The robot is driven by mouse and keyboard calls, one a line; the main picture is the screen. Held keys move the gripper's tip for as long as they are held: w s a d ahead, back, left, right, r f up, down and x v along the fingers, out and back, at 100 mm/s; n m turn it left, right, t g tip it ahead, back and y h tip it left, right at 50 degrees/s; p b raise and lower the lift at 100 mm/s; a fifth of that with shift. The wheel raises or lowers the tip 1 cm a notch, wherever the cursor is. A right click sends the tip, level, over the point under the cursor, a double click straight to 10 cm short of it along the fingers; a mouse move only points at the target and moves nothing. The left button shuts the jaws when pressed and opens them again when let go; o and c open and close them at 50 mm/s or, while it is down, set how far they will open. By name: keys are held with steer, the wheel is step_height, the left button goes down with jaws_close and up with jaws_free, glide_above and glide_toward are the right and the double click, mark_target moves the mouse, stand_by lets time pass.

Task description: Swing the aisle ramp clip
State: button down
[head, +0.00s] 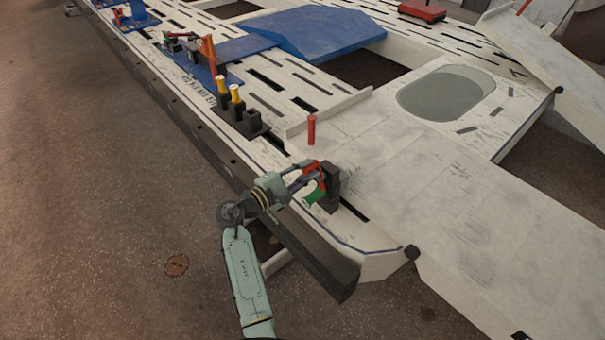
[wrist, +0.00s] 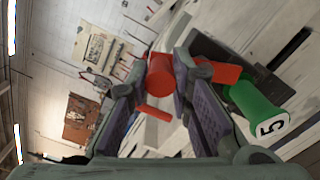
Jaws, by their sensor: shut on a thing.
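The ramp clip shows a black block (head: 332,186), a red part (head: 318,167) and a green barrel (head: 314,195) at the near edge of the white bench frame. The green barrel, marked 5, also shows in the wrist view (wrist: 256,104). My gripper (head: 306,174) is at the clip, shut on a red part of it. In the wrist view a red cylinder (wrist: 160,76) shows between the fingertips of my gripper (wrist: 160,80). The exact contact is hard to see. A red upright peg (head: 311,130) stands just behind.
A black holder (head: 241,122) with yellow-topped pieces stands to the left along the edge. A blue plate with a red-handled clamp (head: 208,52) lies farther left. A white ramp panel (head: 500,235) slopes down at the right.

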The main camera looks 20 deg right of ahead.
steer(key=shift+s+d+m+b, duration=0.15)
steer(key=shift+s+m+b, duration=0.3)
steer(key=shift+m, duration=0.4)
steer(key=shift+s+d+m+b, duration=0.1)
steer(key=shift+s+m+b, duration=0.15)
steer(key=shift+m+b, duration=0.45)
steer(key=shift+m, duration=0.25)
steer(key=c, duration=1.4)
jaws_free()
steer(key=shift+r, duration=0.1)
steer(key=v, duration=0.7)
steer(key=shift+s+a, duration=0.1)
steer(key=shift+a, duration=0.15)
